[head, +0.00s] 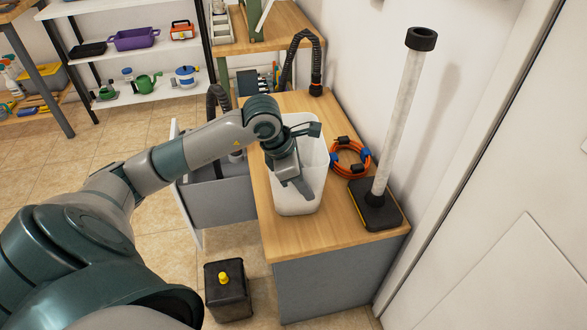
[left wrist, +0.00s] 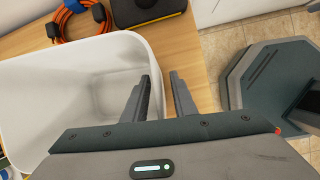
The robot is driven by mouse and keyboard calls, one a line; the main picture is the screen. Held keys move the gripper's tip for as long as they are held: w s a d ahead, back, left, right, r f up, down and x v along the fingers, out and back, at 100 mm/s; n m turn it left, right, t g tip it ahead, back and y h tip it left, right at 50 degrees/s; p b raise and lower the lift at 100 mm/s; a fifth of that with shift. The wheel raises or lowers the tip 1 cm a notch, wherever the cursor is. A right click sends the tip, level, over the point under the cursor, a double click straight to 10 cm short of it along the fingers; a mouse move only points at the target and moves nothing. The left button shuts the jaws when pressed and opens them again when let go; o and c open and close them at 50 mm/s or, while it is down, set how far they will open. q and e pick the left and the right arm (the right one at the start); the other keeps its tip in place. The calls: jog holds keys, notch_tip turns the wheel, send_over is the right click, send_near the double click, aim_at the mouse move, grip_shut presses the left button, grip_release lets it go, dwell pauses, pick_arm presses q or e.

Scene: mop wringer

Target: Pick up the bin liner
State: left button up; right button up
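The bin liner, a white open-topped plastic bin (head: 298,205), stands upright on the wooden worktop in the head view. It also shows at the left of the left wrist view (left wrist: 75,75), and it looks empty where I can see into it. My left gripper (head: 298,186) reaches down at the bin's near side. In the left wrist view my left gripper (left wrist: 165,84) is open, with one finger inside the bin and the other outside its wall. A gap shows between the fingers, with the rim passing between them. My right gripper is not in view.
An orange coiled cable (head: 350,158) lies right of the bin, beside a grey post on a black base (head: 375,206). A black hose (head: 316,75) stands behind. A grey open drawer (head: 218,203) is at left, and a black box (head: 228,291) is on the floor.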

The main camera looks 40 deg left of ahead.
pick_arm(q)
grip_shut()
dwell(1.4)
